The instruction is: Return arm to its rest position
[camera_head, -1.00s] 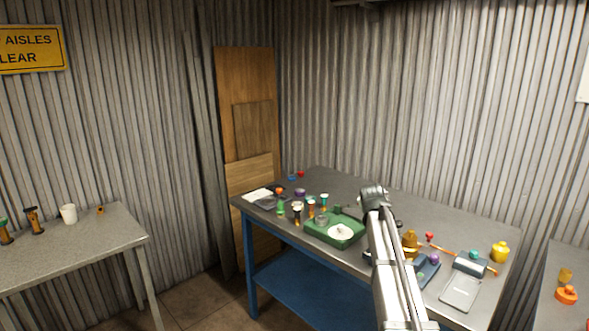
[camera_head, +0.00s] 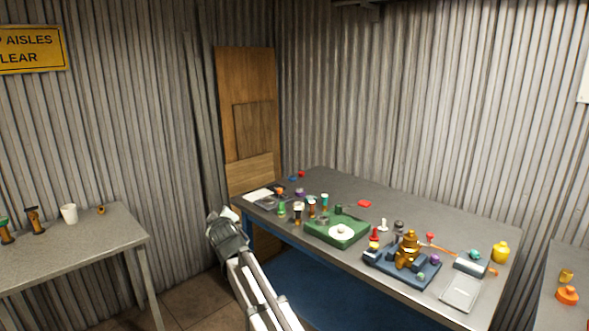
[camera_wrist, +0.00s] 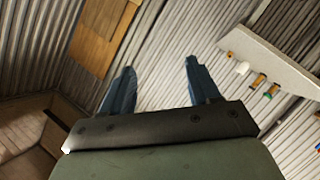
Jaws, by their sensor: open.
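My gripper shows in the wrist view (camera_wrist: 158,82) with its two blue fingers wide apart and nothing between them. Beyond the fingers is the corrugated wall. In the head view my arm (camera_head: 250,285) reaches up from the bottom, left of the main workbench (camera_head: 385,210), over the floor gap between the benches. Its upper end (camera_head: 228,232) is near the bench's left front corner. The fingers cannot be made out in the head view.
The main bench holds a green tray (camera_head: 338,231), a dark blue base with a brass part (camera_head: 407,252), a yellow container (camera_head: 501,252) and small bottles (camera_head: 297,212). The left table (camera_head: 80,245) holds a white cup (camera_head: 69,213). A wooden board (camera_head: 247,105) stands by the wall.

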